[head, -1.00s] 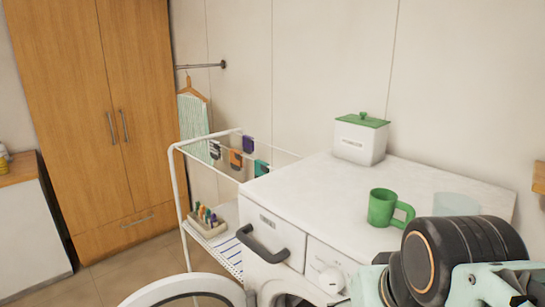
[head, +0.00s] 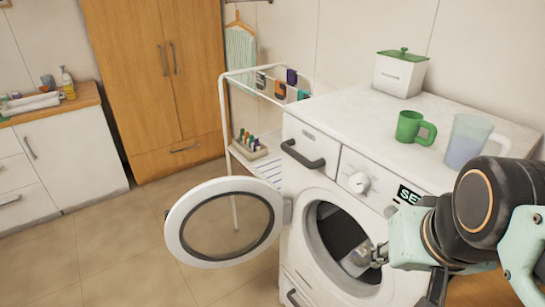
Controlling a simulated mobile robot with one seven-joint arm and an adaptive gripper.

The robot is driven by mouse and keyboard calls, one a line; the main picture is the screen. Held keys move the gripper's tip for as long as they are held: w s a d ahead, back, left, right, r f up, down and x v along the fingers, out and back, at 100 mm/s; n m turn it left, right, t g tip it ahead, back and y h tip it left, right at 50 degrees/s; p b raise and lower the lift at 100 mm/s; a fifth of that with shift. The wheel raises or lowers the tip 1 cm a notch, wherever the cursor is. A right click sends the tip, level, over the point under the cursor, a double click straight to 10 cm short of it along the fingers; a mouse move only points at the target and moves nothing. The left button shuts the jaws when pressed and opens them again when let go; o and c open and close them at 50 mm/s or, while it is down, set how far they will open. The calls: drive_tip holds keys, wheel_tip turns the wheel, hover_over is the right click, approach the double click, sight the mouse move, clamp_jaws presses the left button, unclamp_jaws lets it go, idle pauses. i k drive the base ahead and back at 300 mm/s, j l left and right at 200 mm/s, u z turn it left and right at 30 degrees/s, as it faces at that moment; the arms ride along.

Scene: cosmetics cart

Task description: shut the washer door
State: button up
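The white washer (head: 318,187) stands right of centre in the head view. Its round door (head: 176,222), a white ring with a glass pane, is swung wide open to the left on its hinge. The drum opening (head: 325,243) is uncovered and dark inside. My gripper (head: 376,256) is at the right side of the opening, to the right of the door and well apart from it. It is small and partly hidden by my arm, so I cannot tell whether its fingers are open. A pale grey shape shows beside it in the opening; I cannot tell what it is.
On the washer top stand a green mug (head: 408,127), a clear jug (head: 466,142) and a white box with a green lid (head: 399,76). A drying rack (head: 224,110) stands behind the door. The tiled floor (head: 125,235) left of the door is clear.

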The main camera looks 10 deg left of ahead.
sight(280, 210)
drive_tip(key=k+z, duration=0.1)
drive_tip(key=z, duration=0.35)
drive_tip(key=k+z, duration=0.1)
drive_tip(key=z, duration=0.35)
drive_tip(key=j+z, duration=0.15)
drive_tip(key=z, duration=0.95)
drive_tip(key=k+j, duration=0.2)
drive_tip(key=j, duration=0.3)
drive_tip(key=k+j, duration=0.2)
drive_tip(key=j, duration=0.3)
drive_tip(key=k+j, duration=0.2)
drive_tip(key=j, duration=0.3)
drive_tip(key=k+j, duration=0.2)
drive_tip(key=j, duration=0.35)
drive_tip(key=k+j, duration=0.25)
drive_tip(key=j, duration=0.25)
drive_tip(key=k+j, duration=0.2)
drive_tip(key=j, duration=0.3)
drive_tip(key=k+j, duration=0.2)
drive_tip(key=j, duration=0.3)
drive_tip(key=k+j, duration=0.2)
drive_tip(key=j, duration=0.3)
